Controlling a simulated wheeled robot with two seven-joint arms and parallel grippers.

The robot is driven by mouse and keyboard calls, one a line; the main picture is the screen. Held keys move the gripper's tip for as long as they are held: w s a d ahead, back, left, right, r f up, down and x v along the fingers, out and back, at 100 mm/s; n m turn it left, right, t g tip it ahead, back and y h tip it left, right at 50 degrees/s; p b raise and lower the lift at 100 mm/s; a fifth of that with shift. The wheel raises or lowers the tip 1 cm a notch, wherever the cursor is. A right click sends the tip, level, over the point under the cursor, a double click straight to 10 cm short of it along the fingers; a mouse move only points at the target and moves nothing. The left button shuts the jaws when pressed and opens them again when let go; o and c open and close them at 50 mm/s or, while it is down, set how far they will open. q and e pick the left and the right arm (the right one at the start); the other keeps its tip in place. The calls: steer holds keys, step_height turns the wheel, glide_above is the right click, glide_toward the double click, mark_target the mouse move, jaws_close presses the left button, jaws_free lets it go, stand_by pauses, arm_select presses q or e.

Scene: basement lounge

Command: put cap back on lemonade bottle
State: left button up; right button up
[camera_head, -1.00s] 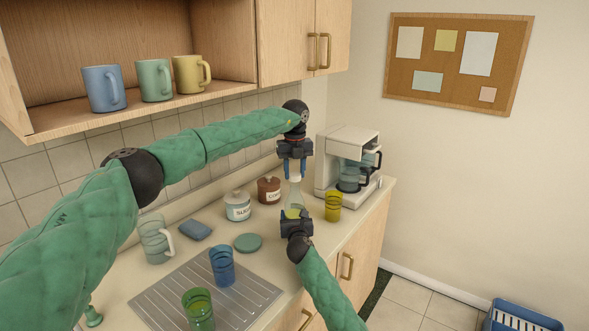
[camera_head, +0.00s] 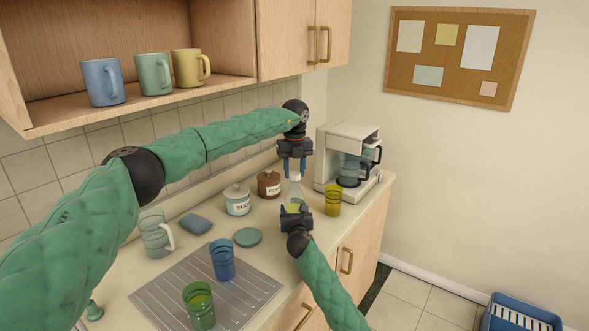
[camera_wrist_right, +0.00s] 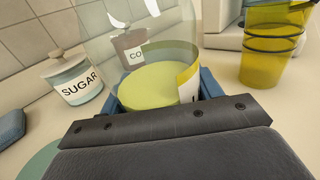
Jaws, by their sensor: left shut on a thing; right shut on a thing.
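The clear lemonade bottle (camera_head: 295,190) stands upright above the counter's front edge, with yellow-green lemonade low inside. My right gripper (camera_head: 294,208) is shut around its lower body. In the right wrist view the bottle (camera_wrist_right: 150,85) fills the space between the blue fingers and shows part of a label. My left gripper (camera_head: 295,172) points down directly above the bottle's neck and is shut on the cap. The cap is small and mostly hidden between the fingers. I cannot tell whether it touches the bottle's mouth.
Yellow stacked cups (camera_head: 333,201) and a coffee maker (camera_head: 348,160) stand right of the bottle. Sugar (camera_head: 238,201) and coffee (camera_head: 269,185) jars stand behind it. A blue cup (camera_head: 222,260), green cup (camera_head: 199,306) and pitcher (camera_head: 155,235) are to the left.

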arm_select(q)
steer(key=shift+f, duration=0.6)
stand_by(0.4)
arm_select(e)
jaws_close()
arm_select(q)
steer(key=m, duration=0.9)
steer(key=shift+m, duration=0.3)
steer(key=m, duration=0.6)
steer(key=shift+m, duration=0.3)
steer(key=m, duration=0.5)
steer(key=shift+m, duration=0.3)
steer(key=m, duration=0.6)
steer(key=shift+m, duration=0.4)
steer(key=m, duration=0.6)
steer(key=shift+m, duration=0.4)
steer(key=o, duration=0.9)
steer(key=shift+s, duration=0.1)
